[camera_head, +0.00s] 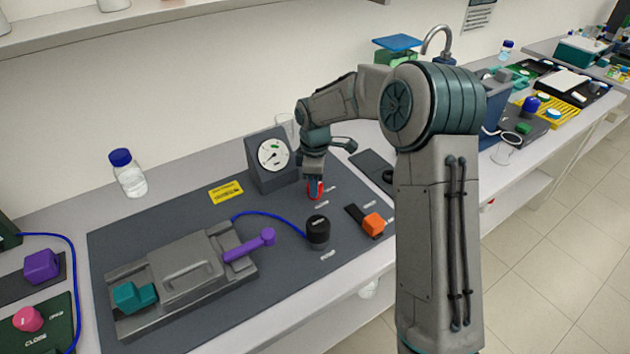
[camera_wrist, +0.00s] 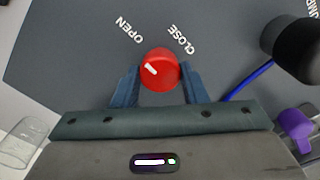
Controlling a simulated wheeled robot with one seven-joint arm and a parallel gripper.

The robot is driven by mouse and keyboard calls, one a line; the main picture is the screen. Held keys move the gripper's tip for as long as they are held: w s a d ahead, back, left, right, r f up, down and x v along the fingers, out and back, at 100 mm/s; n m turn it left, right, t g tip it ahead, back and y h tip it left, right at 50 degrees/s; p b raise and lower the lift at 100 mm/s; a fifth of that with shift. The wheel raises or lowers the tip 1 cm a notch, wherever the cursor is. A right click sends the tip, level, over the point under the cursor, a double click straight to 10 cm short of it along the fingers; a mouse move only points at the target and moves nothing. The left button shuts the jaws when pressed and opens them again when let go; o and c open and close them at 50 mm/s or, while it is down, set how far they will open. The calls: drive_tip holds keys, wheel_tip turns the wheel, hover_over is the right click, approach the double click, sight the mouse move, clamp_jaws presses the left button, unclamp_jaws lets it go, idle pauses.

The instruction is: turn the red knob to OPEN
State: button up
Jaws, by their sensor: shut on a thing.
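The red knob (camera_wrist: 161,70) sits between the two blue fingers of my gripper (camera_wrist: 160,78) in the wrist view. The fingers are shut on its sides. A short white mark shows on the left part of the knob's top. The word OPEN is printed on the mat up and left of the knob, and CLOSE up and right of it. In the head view my gripper (camera_head: 315,184) reaches down onto the red knob (camera_head: 317,192), which is mostly hidden by the fingers.
A dial gauge (camera_head: 271,158) stands just left of my gripper. A black knob (camera_head: 318,231) with a blue hose is nearer the front, beside an orange-handled part (camera_head: 373,223). A grey rig with a purple lever (camera_head: 248,246) lies left. A bottle (camera_head: 128,176) stands behind.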

drive_tip(key=shift+w+r, duration=0.1)
idle(0.3)
drive_tip(key=o, duration=1)
drive_tip(key=shift+d, duration=0.1)
drive_tip(key=shift+r, duration=0.1)
wheel_tip(320, 180, up, 14)
drive_tip(key=shift+f+b, duration=0.2)
drive_tip(key=shift+b, duration=0.4)
